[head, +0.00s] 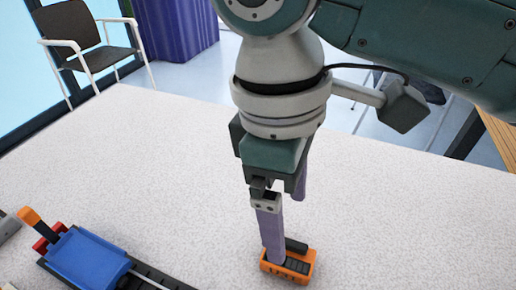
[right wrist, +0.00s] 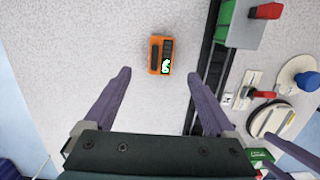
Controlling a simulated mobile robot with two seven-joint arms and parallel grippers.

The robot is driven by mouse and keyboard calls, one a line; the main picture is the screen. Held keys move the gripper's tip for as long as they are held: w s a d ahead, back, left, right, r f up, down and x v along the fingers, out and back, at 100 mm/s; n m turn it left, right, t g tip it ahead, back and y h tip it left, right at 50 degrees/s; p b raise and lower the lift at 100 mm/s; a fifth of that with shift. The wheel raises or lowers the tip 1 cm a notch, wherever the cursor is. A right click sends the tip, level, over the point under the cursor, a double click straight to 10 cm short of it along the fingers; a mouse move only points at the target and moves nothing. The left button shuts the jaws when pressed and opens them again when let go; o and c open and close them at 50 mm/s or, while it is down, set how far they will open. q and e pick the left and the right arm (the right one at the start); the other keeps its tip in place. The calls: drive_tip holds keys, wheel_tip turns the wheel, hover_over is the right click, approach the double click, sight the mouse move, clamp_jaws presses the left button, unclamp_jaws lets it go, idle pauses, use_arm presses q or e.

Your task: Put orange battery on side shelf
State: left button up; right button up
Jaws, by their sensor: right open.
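The orange battery (head: 278,269), a small block with dark parts on top, lies on the speckled white table (head: 390,215). In the right wrist view the battery (right wrist: 154,55) is just beyond the fingertips, roughly centred between them, with a green and white mark at one corner. My right gripper (head: 286,229) is open, fingers pointing down. In the head view one finger overlaps the battery; whether it touches cannot be told. The fingers also show in the right wrist view (right wrist: 162,72), with nothing between them. No side shelf can be identified for certain.
A blue block device with an orange-tipped lever (head: 88,260) sits on a dark rail (head: 160,278) left of the battery. A wooden slatted surface (head: 497,135) is at the right edge. A chair (head: 85,45) stands behind. The table right of the battery is clear.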

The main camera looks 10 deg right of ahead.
sight(289, 255)
use_arm(q)
wheel_tip(289, 255, down, 3)
drive_tip(key=b, duration=0.2)
drive_tip(key=shift+b, duration=0.35)
use_arm(e)
drive_tip(key=f, duration=0.9)
drive_tip(key=shift+s+d+f, duration=0.25)
drive_tip(key=shift+s+d, duration=0.15)
clamp_jaws()
